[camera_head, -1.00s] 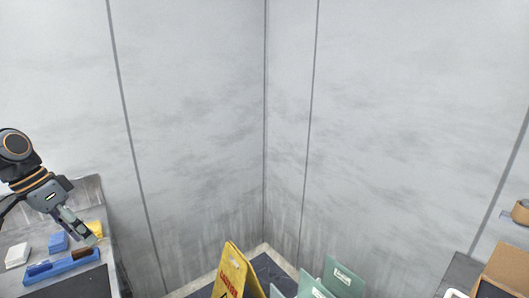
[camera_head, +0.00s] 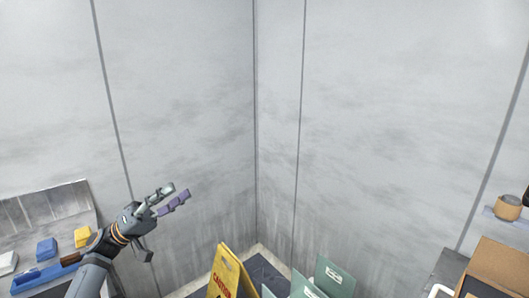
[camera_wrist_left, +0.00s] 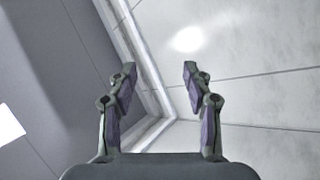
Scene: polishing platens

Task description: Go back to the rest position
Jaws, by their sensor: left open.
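My left gripper (camera_head: 178,195) is raised in front of the grey wall, to the right of the left bench, with its fingers pointing up and to the right. It is open and empty. In the left wrist view its two fingers (camera_wrist_left: 160,85) stand apart, with only wall, a pale corner edge and a grey surface beyond them. My right gripper is in neither view.
The left bench (camera_head: 45,205) holds blue blocks (camera_head: 46,249), a yellow block (camera_head: 82,236) and a blue tray (camera_head: 38,278). A yellow caution sign (camera_head: 228,272) and green panels (camera_head: 335,277) stand at bottom centre. A cardboard box (camera_head: 500,262) is at right.

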